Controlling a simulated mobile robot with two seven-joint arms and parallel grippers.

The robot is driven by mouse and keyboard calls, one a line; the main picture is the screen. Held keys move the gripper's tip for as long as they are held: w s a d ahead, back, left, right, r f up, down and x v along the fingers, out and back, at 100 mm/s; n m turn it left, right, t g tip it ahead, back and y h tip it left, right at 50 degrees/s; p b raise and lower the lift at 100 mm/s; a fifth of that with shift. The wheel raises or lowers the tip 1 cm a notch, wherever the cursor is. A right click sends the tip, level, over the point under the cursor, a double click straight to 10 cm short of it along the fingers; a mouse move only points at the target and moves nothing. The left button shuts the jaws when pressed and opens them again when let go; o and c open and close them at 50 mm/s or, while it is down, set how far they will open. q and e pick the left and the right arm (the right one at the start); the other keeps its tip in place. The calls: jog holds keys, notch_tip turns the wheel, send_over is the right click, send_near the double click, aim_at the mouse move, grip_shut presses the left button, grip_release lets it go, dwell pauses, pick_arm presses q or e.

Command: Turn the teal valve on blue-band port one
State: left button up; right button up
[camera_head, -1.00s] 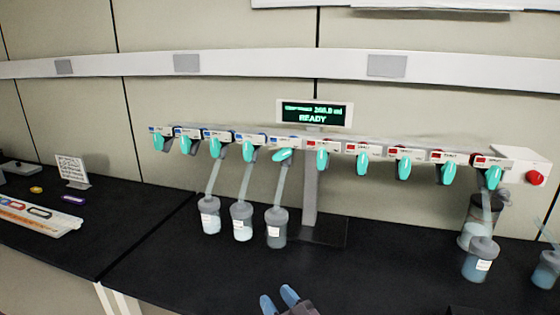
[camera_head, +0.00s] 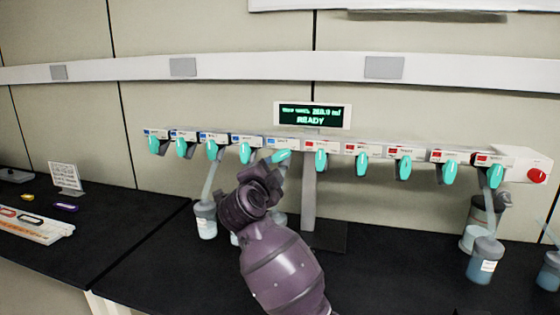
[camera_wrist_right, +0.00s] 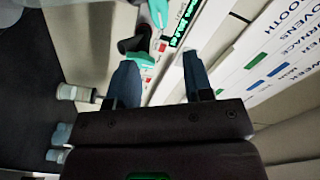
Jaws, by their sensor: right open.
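A row of teal valves hangs on the white manifold in the head view. Those on the left have blue-banded ports, such as the leftmost valve (camera_head: 153,145); those on the right have red bands. Port numbers are too small to read. Most valves point down, but the blue-band valve nearest the red ones (camera_head: 280,157) lies sideways. My right gripper (camera_head: 262,180) is in front of the manifold, just below this valve, its fingertips hidden. In the right wrist view it (camera_wrist_right: 161,84) is open and empty, with a teal valve (camera_wrist_right: 139,57) beyond the fingers. My left gripper is not visible.
A display (camera_head: 312,116) reading READY stands above the manifold. A red knob (camera_head: 537,175) is at the right end. The black bench is clear at left centre.

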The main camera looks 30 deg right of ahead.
aim_at(282, 156)
jog(key=x, duration=1)
jog(key=shift+w+d+f, duration=0.1)
jog(key=shift+w+d, duration=0.1)
jog(key=shift+w, duration=0.25)
